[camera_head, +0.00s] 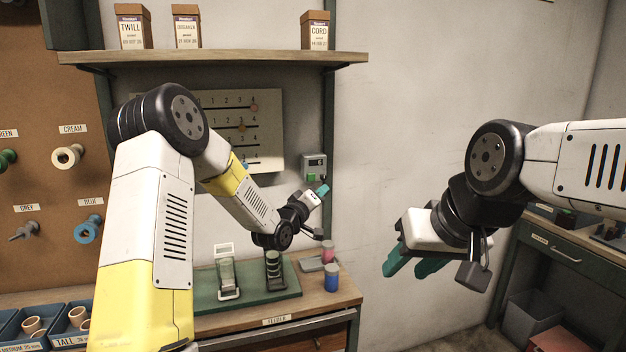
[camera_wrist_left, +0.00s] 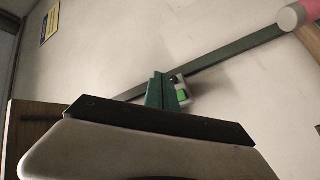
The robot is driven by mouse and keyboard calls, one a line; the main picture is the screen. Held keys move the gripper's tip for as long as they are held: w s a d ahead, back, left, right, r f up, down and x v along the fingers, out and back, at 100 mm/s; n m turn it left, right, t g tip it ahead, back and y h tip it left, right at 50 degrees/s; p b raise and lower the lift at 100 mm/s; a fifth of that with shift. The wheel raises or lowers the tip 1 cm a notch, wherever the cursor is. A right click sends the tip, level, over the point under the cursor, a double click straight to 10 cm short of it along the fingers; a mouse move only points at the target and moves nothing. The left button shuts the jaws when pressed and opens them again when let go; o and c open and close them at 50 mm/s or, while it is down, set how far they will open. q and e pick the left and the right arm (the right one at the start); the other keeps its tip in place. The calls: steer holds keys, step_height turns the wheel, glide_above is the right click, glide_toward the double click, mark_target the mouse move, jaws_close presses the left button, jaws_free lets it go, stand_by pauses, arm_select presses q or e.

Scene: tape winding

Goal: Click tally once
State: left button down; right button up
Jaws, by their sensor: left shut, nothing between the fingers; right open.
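The tally is a small grey box (camera_head: 314,163) with a display and a green button (camera_head: 312,177), fixed to the wall below the right end of the shelf. My left gripper (camera_head: 323,189) is shut and empty, its teal fingertips just below and right of the button in the head view. In the left wrist view the closed fingers (camera_wrist_left: 158,90) partly cover the tally (camera_wrist_left: 181,86), with its green button (camera_wrist_left: 182,96) showing beside them. I cannot tell whether the tips touch it. My right gripper (camera_head: 412,265) is open and empty, far right of the tally.
A shelf (camera_head: 220,57) with several boxes hangs above. A board with numbered rows and sliding beads (camera_head: 242,115) is left of the tally.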

arm_select(q)
steer(key=w+a, duration=0.2)
steer(key=w, duration=0.6)
steer(key=shift+w+a, duration=0.15)
steer(key=shift+a, duration=0.2)
steer(key=shift+w, duration=0.15)
stand_by(1.7)
steer(key=shift+w+a, duration=0.1)
steer(key=shift+w, duration=0.15)
steer(key=shift+w+a, duration=0.2)
steer(key=shift+w, duration=0.3)
stand_by(0.7)
steer(key=shift+s, duration=0.1)
steer(key=shift+s+d, duration=0.3)
steer(key=shift+s, duration=0.5)
steer(key=shift+s+d, duration=0.25)
steer(key=shift+s, duration=0.55)
steer(key=shift+s+d, duration=0.3)
steer(key=shift+s, duration=0.5)
steer(key=shift+s+d, duration=0.25)
steer(key=shift+s, duration=0.55)
